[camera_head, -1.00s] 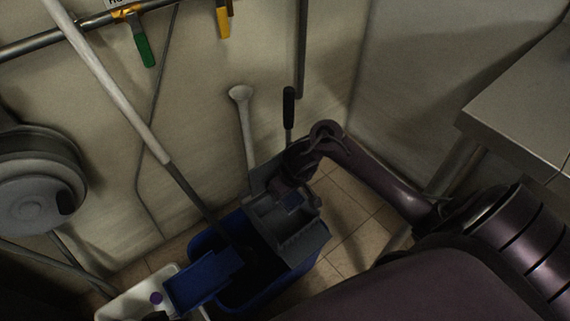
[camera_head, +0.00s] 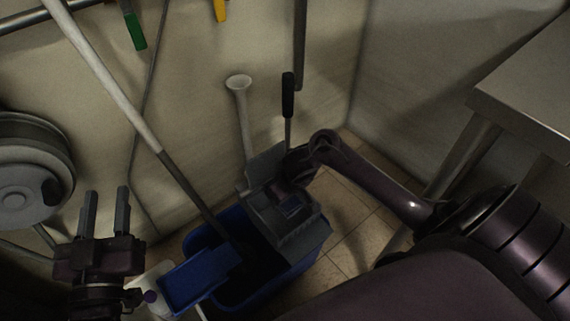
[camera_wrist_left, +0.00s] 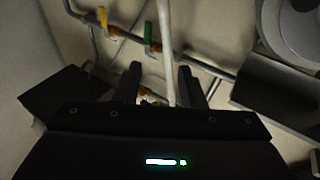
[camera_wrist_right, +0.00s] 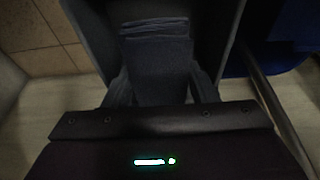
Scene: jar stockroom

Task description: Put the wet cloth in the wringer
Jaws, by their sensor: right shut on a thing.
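The grey wringer (camera_head: 310,240) sits on the blue mop bucket (camera_head: 262,283). My right gripper (camera_head: 292,190) reaches into the wringer's open top from the right. It is shut on the cloth, a dark blue-grey folded piece (camera_wrist_right: 158,60) between its fingers in the right wrist view. In the head view a small bluish patch of the cloth (camera_head: 292,208) shows inside the wringer; the rest is hidden by the gripper and walls. I cannot tell whether it touches the wringer's bottom. My left gripper (camera_head: 105,208) is open and empty at the lower left, fingers pointing up.
A mop handle (camera_head: 122,100) leans from the bucket to the wall. The wringer lever (camera_head: 288,97) stands upright behind. A blue tray-like part (camera_head: 195,280) and a white container (camera_head: 158,278) are left of the bucket. A grey reel (camera_head: 30,170) hangs left; a metal table (camera_head: 525,95) stands right.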

